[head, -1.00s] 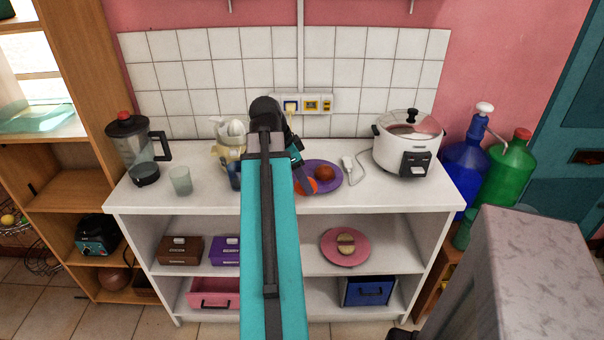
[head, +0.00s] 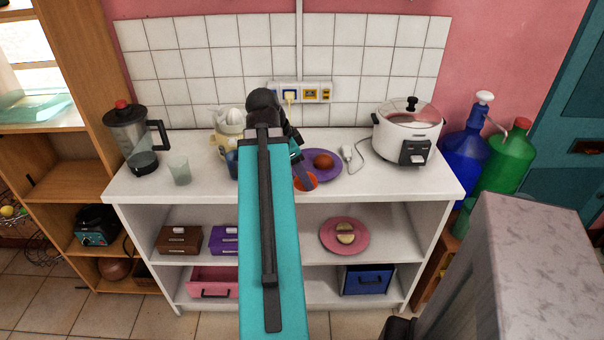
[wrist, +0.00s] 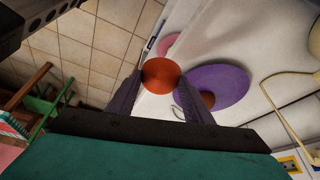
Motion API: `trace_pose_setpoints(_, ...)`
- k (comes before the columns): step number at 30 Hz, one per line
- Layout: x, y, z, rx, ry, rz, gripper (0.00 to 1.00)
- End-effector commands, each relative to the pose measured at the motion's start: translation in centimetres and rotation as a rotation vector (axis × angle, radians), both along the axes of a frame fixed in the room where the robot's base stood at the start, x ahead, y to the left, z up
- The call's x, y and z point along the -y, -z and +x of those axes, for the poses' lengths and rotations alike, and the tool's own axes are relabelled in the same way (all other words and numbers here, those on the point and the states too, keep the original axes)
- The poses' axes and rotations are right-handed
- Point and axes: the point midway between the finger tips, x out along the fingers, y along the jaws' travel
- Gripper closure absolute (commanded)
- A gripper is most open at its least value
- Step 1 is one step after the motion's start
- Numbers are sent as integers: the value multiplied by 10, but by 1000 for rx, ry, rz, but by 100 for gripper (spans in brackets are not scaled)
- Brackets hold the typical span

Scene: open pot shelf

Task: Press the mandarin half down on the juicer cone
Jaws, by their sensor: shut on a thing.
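My gripper (head: 303,178) is shut on an orange mandarin half (head: 305,181), held at the front left of the purple plate (head: 334,171). In the wrist view the half (wrist: 161,73) sits between both fingertips of my gripper (wrist: 161,80), clear of the purple plate (wrist: 225,88). A second, darker reddish-brown piece (head: 323,161) lies on that plate. The juicer (head: 228,138), pale yellow with a white cone, stands at the back of the counter, left of my arm. My arm hides its right side. The held half is apart from the juicer.
A blue cup (head: 231,163), partly hidden, stands in front of the juicer. A glass (head: 180,171) and a blender (head: 134,137) are further left. The counter's front right is clear.

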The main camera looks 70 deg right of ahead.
Motion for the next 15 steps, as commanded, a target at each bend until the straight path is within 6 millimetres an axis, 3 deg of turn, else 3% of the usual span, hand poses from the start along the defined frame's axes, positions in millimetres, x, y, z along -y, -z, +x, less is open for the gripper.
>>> trace_pose_setpoints(8,3,-4,4,0,-8,0,74)
trace_pose_setpoints(15,20,-24,26,-1,-49,1,74)
